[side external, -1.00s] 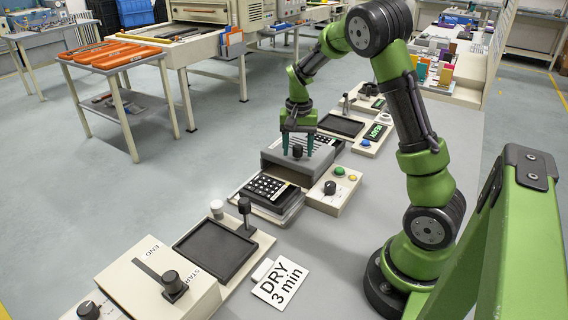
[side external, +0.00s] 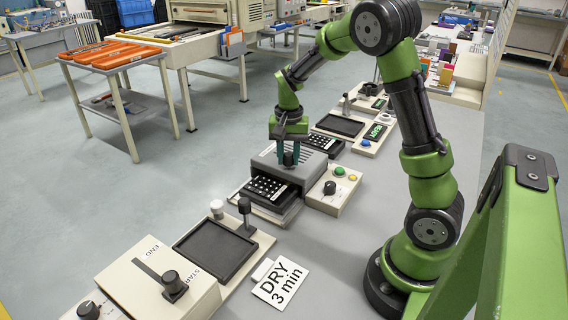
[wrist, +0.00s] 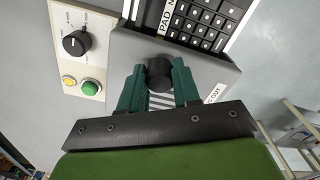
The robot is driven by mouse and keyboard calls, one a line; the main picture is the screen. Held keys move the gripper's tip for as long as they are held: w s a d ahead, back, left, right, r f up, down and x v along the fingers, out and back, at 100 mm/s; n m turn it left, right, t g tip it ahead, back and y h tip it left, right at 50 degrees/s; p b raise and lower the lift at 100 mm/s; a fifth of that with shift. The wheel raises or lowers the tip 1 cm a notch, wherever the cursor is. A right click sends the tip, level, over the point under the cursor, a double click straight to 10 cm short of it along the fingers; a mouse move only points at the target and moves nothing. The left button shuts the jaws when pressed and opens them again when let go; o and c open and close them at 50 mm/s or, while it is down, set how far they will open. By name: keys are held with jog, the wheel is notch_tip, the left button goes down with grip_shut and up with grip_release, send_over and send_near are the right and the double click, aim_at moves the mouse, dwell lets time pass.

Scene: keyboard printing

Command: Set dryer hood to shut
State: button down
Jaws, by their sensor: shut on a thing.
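The dryer hood (side external: 262,158) is a grey box with vent slots and a dark knob on top. It also shows in the wrist view (wrist: 205,75). My gripper (side external: 289,158) points down from above with its two teal fingers on either side of the knob (wrist: 159,73), shut on it. A black keypad (side external: 268,187) sticks out from the hood's front, partly covered by it. The same keypad shows at the top of the wrist view (wrist: 205,22). The rest of the keypad under the hood is hidden.
A control box with a dial (side external: 330,188), a green button (wrist: 90,87) and a yellow button stands beside the hood. Another dark keypad (side external: 322,143) lies behind it. A black tray (side external: 215,250) and a "DRY 3 min" card (side external: 281,282) are nearer the camera.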

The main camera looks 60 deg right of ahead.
jog(key=a, duration=1)
jog(key=shift+a, duration=0.45)
jog(key=c, duration=0.9)
grip_release()
jog(key=shift+c, duration=0.2)
jog(key=shift+o, duration=0.7)
notch_tip(320, 180, up, 17)
